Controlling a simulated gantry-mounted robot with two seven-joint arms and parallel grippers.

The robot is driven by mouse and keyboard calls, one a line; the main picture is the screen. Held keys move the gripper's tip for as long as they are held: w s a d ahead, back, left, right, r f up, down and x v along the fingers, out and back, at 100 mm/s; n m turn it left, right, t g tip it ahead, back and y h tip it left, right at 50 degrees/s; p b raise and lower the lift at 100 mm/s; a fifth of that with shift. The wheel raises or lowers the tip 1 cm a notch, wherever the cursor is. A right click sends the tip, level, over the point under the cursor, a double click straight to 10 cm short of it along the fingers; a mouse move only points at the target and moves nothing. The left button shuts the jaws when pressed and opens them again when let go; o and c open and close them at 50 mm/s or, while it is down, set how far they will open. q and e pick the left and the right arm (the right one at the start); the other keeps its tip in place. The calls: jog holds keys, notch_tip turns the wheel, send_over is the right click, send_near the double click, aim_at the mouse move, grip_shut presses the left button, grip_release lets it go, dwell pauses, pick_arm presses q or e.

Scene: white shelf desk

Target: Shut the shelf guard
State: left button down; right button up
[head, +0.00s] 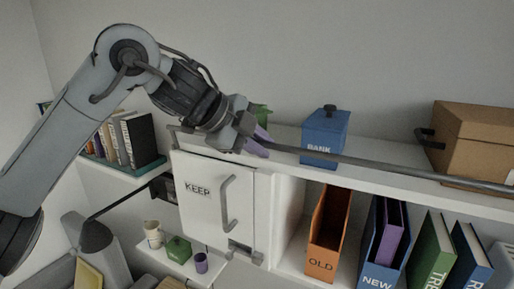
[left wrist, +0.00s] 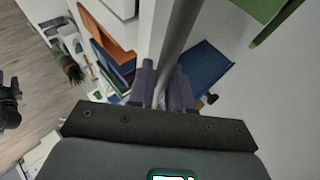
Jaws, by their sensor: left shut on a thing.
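The shelf guard is a long grey metal bar (head: 400,168) running along the front of the white upper shelf, from my left gripper to the right edge of the head view. It also shows in the left wrist view (left wrist: 182,28), passing between the fingers. My left gripper (head: 258,143) is shut on the bar near its left end, above the white KEEP cabinet door (head: 198,207). Its purple-grey fingers close around the bar in the left wrist view (left wrist: 164,88). The bar's right end is out of view, and my gripper hides part of its left end.
A blue BANK box (head: 325,140) and a brown box (head: 475,140) stand on the shelf behind the bar. Below are an orange OLD binder (head: 328,235), a blue NEW binder (head: 377,265) and other binders. Books (head: 128,138) stand on a left shelf.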

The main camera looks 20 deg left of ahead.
pick_arm(q)
jog(key=shift+w+d+r+g, duration=0.15)
jog(key=shift+w+g, duration=0.45)
jog(key=shift+g, duration=0.4)
jog(key=shift+w+f+n, duration=0.1)
jog(key=shift+f+n, duration=0.1)
jog(key=shift+n, duration=0.1)
jog(key=c, duration=1.1)
grip_release()
jog(key=shift+d, duration=0.15)
jog(key=shift+r, duration=0.15)
jog(key=shift+a+r, duration=0.3)
jog(key=v, duration=1)
jog(key=shift+d, duration=0.15)
